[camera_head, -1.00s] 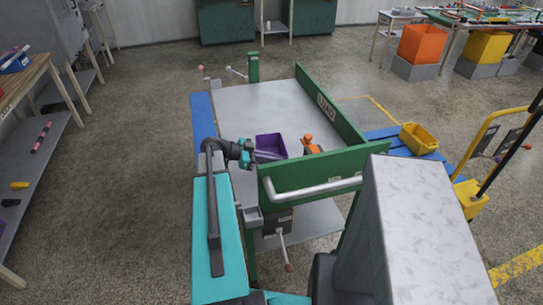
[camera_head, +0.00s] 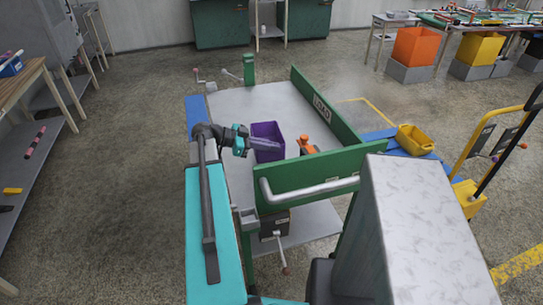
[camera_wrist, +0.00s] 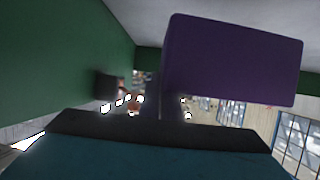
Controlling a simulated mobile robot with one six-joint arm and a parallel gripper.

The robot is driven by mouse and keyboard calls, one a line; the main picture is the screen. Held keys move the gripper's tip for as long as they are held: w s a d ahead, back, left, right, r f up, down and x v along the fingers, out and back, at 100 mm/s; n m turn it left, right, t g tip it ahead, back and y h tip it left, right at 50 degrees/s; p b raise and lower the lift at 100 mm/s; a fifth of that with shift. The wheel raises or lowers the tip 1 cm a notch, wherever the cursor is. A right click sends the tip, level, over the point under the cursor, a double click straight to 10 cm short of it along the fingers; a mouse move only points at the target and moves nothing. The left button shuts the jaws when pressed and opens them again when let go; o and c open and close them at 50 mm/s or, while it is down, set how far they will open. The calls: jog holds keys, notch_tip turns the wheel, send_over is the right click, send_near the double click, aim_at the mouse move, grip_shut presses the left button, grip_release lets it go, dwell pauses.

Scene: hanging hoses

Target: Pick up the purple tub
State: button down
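The purple tub (camera_head: 268,131) is over the grey cart deck, near the deck's front end. My gripper (camera_head: 264,144) reaches in from the left, and its fingers are at the tub's near side. It looks shut on the tub's wall and the tub appears raised, though the contact is small and blurred. In the wrist view the tub (camera_wrist: 232,60) fills the upper right, close to the camera, and the fingers meet its left edge.
A green board (camera_head: 310,176) with a grey handle closes the cart's front. An orange object (camera_head: 308,145) stands on the deck just right of the tub. A green side board (camera_head: 325,108) bounds the right. The deck (camera_head: 250,100) behind is clear.

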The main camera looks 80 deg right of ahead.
jog(key=shift+r, duration=1.6)
jog(key=shift+w, duration=0.1)
